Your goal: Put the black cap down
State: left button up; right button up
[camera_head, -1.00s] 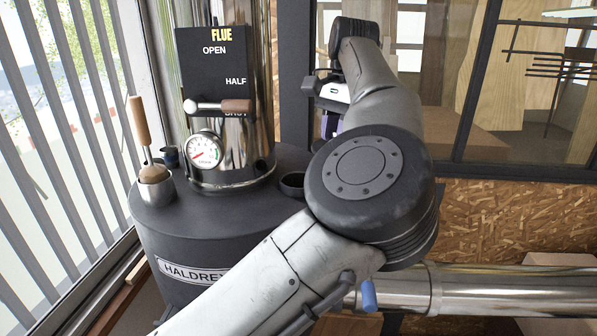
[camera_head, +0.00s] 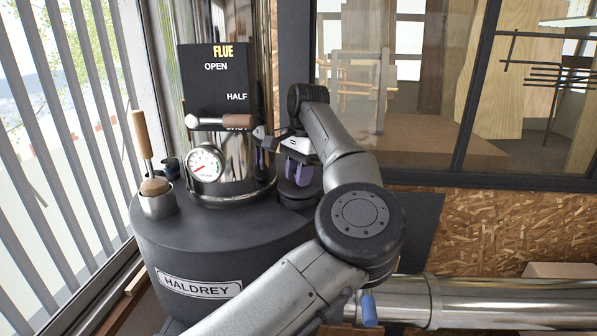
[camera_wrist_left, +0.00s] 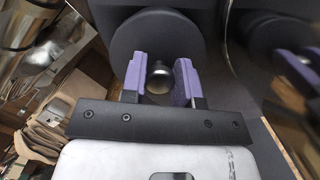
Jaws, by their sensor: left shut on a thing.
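My left gripper (camera_head: 297,175), with purple fingertips, points down at the right side of the dark roaster top. It is shut on the knob of the black cap (camera_head: 312,193), a round dark disc. The cap is at the round opening seen earlier in the roaster top and hides it. I cannot tell whether the cap rests there or hangs just above. In the left wrist view the fingertips (camera_wrist_left: 160,82) flank the shiny knob, with the cap's disc (camera_wrist_left: 150,35) beyond. My right gripper is not in view.
On the roaster top (camera_head: 225,228) stand a metal cup (camera_head: 158,206) with a wooden-handled tool (camera_head: 141,134) and a small dark cup (camera_head: 170,168) at left. A gauge (camera_head: 206,163), flue pipe and flue lever (camera_head: 222,121) rise close left of my gripper. The top's front is clear.

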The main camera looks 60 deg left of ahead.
pick_arm(q)
jog(key=shift+f, duration=0.25)
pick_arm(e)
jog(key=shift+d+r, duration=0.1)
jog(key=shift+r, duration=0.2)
pick_arm(q)
jog(key=shift+f, duration=0.15)
jog(key=o, duration=0.9)
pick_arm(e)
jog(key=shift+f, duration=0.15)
pick_arm(q)
jog(key=shift+o, duration=0.2)
jog(key=shift+f+b, duration=0.1)
jog(key=shift+b, duration=0.2)
jog(key=r, duration=0.1)
jog(key=r+b, duration=0.1)
jog(key=r, duration=0.1)
jog(key=w+r, duration=0.1)
jog(key=r, duration=0.1)
jog(key=shift+r+b, duration=0.15)
jog(key=shift+b, duration=0.15)
jog(key=shift+o, duration=0.2)
notch_tip(320, 180, up, 8)
jog(key=w+p, duration=0.1)
jog(key=p, duration=0.2)
jog(key=shift+r+p, duration=0.25)
jog(key=shift+p, duration=0.05)
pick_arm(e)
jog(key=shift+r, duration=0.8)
